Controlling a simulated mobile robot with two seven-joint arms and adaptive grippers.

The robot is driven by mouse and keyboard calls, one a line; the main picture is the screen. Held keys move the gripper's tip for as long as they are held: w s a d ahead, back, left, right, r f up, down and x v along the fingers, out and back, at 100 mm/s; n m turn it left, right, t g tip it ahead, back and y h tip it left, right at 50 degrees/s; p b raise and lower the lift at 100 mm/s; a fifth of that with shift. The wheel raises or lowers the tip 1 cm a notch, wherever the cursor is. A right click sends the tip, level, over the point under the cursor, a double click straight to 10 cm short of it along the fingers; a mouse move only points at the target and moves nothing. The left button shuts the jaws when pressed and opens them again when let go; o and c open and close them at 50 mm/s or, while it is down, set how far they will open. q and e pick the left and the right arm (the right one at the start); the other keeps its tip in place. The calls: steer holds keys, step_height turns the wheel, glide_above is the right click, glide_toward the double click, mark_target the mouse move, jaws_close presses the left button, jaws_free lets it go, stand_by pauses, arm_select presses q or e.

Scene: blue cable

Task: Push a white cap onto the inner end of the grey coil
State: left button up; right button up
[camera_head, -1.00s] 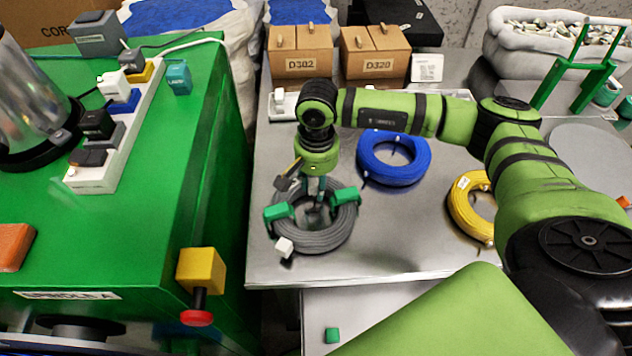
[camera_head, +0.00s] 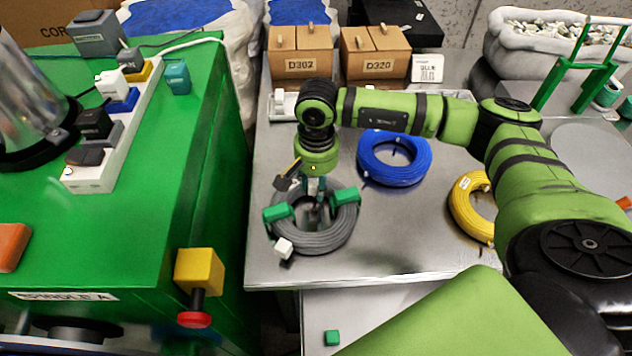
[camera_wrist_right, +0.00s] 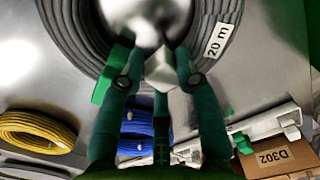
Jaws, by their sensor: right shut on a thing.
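My right gripper (camera_head: 318,207) points down over the coil's middle. In the right wrist view its fingers (camera_wrist_right: 161,75) are shut on a small white block, the white cap (camera_wrist_right: 161,68), beside the coil's inner edge. In the head view the fingers hide the cap. I cannot make out the coil's inner end or whether the cap touches it. My left gripper is out of view.
Green blocks (camera_head: 278,212) sit at the coil's sides. A blue coil (camera_head: 372,172) and a yellow coil (camera_head: 462,210) lie to the right. Boxes (camera_head: 300,65) stand behind. The green bench (camera_head: 130,240) is left, and bare table lies in front of the coils.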

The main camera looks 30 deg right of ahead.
arm_select(q)
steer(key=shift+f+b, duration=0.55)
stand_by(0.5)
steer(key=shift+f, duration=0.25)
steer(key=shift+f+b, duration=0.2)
steer(key=shift+b, duration=0.25)
stand_by(0.5)
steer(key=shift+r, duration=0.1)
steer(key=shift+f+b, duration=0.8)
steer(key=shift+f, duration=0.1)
stand_by(2.8)
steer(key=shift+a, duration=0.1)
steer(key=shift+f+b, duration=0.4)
stand_by(1.4)
